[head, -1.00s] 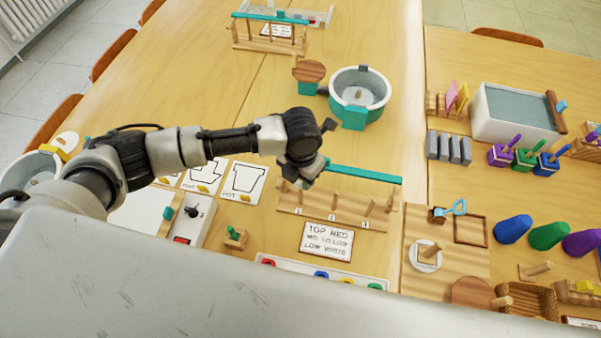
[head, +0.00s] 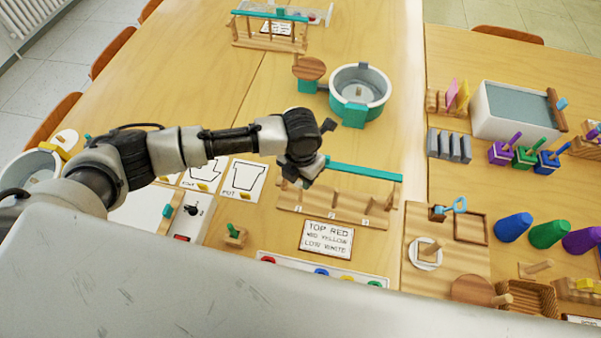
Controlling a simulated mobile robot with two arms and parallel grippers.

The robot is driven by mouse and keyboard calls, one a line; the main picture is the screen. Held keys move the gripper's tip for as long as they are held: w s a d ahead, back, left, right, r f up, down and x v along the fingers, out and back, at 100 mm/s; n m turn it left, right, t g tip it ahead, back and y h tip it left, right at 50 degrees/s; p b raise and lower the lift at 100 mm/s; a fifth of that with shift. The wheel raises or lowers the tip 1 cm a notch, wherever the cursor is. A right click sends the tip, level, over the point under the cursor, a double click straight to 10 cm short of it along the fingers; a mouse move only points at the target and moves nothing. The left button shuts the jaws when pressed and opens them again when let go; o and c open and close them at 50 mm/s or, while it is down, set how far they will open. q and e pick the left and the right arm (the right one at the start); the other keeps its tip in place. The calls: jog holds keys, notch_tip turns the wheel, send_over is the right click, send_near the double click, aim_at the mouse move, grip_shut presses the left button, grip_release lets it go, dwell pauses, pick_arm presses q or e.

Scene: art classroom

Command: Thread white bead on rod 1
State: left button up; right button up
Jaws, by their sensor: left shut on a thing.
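A wooden rod stand (head: 345,221) with a teal bar (head: 365,172) over it stands at the middle of the table, its front marked 1, 2, 3. My left gripper (head: 308,182) is over the left end of the stand, near rod 1, which the hand hides. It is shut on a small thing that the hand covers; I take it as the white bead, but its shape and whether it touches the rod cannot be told. My right gripper is not in view.
A sign (head: 327,238) reading top red, mid yellow, low white lies before the stand. A bead tray (head: 300,267) with red, blue, yellow and green pieces is partly cut off by my body. A round basin (head: 360,92) stands behind. A wooden board (head: 445,250) lies right.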

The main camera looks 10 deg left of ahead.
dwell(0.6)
pick_arm(q)
jog(key=shift+f, duration=0.2)
dwell(0.4)
jog(key=shift+f, duration=0.35)
dwell(0.8)
jog(key=shift+f, duration=0.5)
dwell(0.5)
dwell(0.3)
jog(key=o, duration=1)
